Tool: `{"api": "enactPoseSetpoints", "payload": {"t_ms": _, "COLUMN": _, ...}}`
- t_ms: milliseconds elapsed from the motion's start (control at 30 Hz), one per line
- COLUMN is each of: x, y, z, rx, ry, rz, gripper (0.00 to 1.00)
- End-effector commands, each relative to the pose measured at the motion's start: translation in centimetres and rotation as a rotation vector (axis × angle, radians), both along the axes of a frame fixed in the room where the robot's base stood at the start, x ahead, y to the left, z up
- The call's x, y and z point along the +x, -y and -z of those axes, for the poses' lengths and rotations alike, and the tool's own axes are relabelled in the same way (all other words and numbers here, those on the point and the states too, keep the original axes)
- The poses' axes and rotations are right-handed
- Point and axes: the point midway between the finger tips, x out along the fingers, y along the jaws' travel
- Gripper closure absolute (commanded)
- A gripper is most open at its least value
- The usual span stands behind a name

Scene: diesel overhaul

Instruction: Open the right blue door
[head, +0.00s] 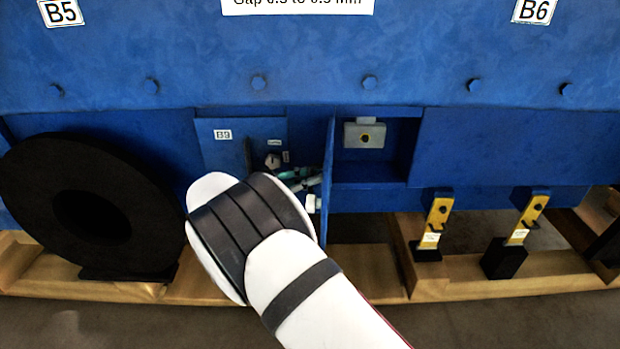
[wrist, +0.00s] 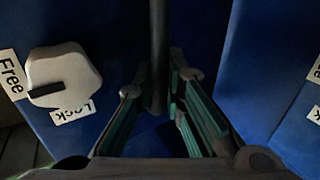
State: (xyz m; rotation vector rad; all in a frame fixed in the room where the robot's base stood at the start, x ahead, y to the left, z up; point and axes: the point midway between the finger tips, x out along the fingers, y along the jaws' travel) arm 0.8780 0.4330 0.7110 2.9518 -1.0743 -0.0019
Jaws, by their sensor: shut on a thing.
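The right blue door (head: 328,150) stands swung out, nearly edge-on in the head view. The compartment (head: 375,168) to its right is exposed, with a grey block (head: 365,134) inside. My gripper (head: 305,180) is at the door's left side, partly hidden behind my white arm. In the wrist view my gripper (wrist: 160,92) has its teal-padded fingers around a dark vertical handle bar (wrist: 159,45) and is shut on it. A white knob (wrist: 62,77) with Free and Lock labels is left of the handle; a white knob also shows low on the door in the head view (head: 312,203).
A closed blue panel labelled B3 (head: 222,150) lies left of the door. A large black ring (head: 95,205) stands at the far left. Two yellow brackets (head: 436,215) with black feet stand at the right by the wooden base (head: 350,270). Bare floor lies in front.

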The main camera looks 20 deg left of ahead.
Motion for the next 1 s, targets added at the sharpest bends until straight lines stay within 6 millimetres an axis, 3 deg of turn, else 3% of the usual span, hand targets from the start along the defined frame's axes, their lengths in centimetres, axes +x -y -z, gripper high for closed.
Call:
{"api": "enactPoseSetpoints", "payload": {"t_ms": 100, "x": 0.2, "y": 0.0, "z": -0.4, "rx": 0.001, "ry": 0.008, "rz": -0.002, "gripper": 1.0}}
{"api": "enactPoseSetpoints", "payload": {"t_ms": 133, "x": 0.3, "y": 0.0, "z": -0.4, "rx": 0.001, "ry": 0.008, "rz": -0.002, "gripper": 0.83}}
{"api": "enactPoseSetpoints", "payload": {"t_ms": 167, "x": 0.3, "y": 0.0, "z": -0.4, "rx": 0.001, "ry": 0.007, "rz": -0.002, "gripper": 0.8}}
{"api": "enactPoseSetpoints", "payload": {"t_ms": 567, "x": -0.3, "y": -0.4, "z": -0.1, "rx": 0.001, "ry": 0.002, "rz": -0.002, "gripper": 0.8}}
{"api": "enactPoseSetpoints", "payload": {"t_ms": 1000, "x": -6.4, "y": -5.5, "z": 0.0, "rx": 0.002, "ry": 0.004, "rz": -0.003, "gripper": 0.8}}
